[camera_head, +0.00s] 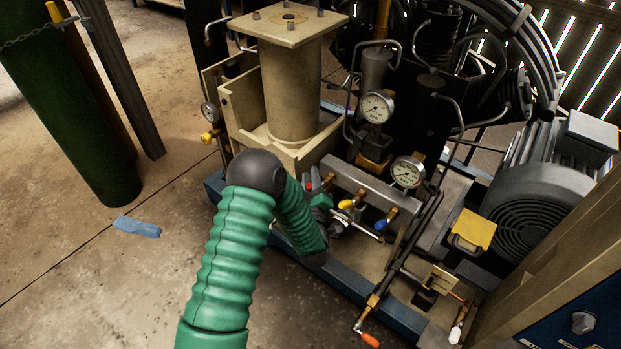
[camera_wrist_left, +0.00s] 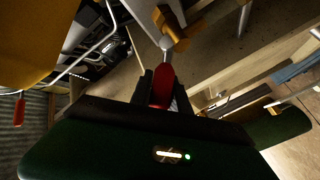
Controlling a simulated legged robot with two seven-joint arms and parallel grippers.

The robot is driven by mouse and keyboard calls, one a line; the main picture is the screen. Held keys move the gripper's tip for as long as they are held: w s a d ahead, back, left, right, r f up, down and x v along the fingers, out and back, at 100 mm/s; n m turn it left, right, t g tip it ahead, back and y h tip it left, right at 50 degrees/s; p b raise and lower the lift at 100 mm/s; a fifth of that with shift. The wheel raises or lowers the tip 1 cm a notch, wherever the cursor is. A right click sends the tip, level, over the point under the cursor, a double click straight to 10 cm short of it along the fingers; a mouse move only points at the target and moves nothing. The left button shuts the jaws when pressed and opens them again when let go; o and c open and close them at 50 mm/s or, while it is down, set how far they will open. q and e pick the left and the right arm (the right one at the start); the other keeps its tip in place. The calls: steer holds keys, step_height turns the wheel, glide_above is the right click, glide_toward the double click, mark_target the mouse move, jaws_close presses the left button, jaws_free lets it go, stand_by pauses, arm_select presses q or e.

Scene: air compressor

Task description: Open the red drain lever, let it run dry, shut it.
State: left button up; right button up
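The red drain lever (camera_wrist_left: 161,88) shows in the left wrist view. Its silver stem runs up to a brass valve (camera_wrist_left: 178,28). My left gripper (camera_wrist_left: 164,98) has its dark fingers close against both sides of the lever and looks shut on it. In the head view my left gripper (camera_head: 326,215) reaches in at the row of small valves on the compressor's front. A small red spot (camera_head: 309,184) shows beside it; the rest of the lever is hidden behind my gripper and arm. My right gripper is not in view.
A yellow lever (camera_head: 346,204) and a blue lever (camera_head: 380,225) sit close to the right of my gripper. Two gauges, one upper (camera_head: 376,107) and one lower (camera_head: 407,172), stand above. An orange-tipped handle (camera_head: 370,340) sticks out in front.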

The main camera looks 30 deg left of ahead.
arm_select(q)
jaws_close()
steer(key=shift+s+a+f, duration=0.1)
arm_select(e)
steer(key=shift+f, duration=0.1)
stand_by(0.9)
